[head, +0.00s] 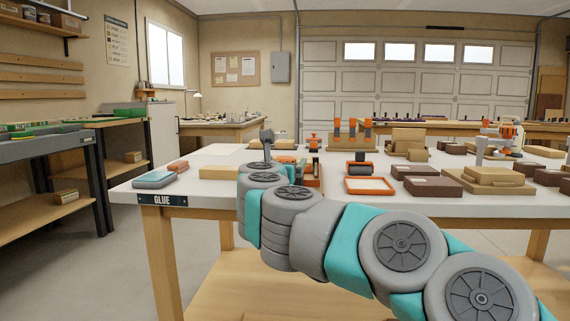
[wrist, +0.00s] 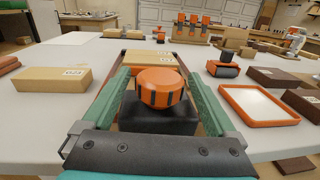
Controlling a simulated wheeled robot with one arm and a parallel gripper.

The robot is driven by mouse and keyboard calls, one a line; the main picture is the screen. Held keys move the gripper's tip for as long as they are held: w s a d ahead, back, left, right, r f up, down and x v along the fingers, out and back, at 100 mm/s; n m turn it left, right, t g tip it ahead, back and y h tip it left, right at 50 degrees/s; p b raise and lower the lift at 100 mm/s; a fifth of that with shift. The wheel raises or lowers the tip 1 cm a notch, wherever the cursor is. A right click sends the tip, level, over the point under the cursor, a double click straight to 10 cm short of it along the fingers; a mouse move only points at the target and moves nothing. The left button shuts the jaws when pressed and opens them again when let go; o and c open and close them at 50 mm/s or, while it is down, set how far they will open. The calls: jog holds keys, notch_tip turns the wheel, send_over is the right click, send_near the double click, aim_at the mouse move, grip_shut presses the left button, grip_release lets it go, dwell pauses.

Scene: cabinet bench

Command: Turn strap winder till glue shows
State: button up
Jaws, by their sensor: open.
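The strap winder shows in the wrist view as an orange round knob (wrist: 161,86) with dark ribs on a black block (wrist: 158,116). My gripper (wrist: 157,78) is open, its two green fingers standing left and right of the knob with a gap on each side. A pale wooden block (wrist: 150,58) with a white label lies just beyond the knob; its print is too small to read. In the head view my arm hides most of the winder.
An orange-rimmed tray (wrist: 258,104) and a black-and-orange roller (wrist: 223,67) lie to the right. A labelled wooden block (wrist: 55,83) lies to the left. Brown boxes (head: 433,187) crowd the table's right side. Its left front is mostly clear beside a blue-grey box (head: 154,179).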

jog(key=shift+s, duration=0.15)
jog(key=s+a, duration=0.1)
jog(key=s, duration=0.6)
jog(key=shift+s, duration=0.25)
dwell(1.3)
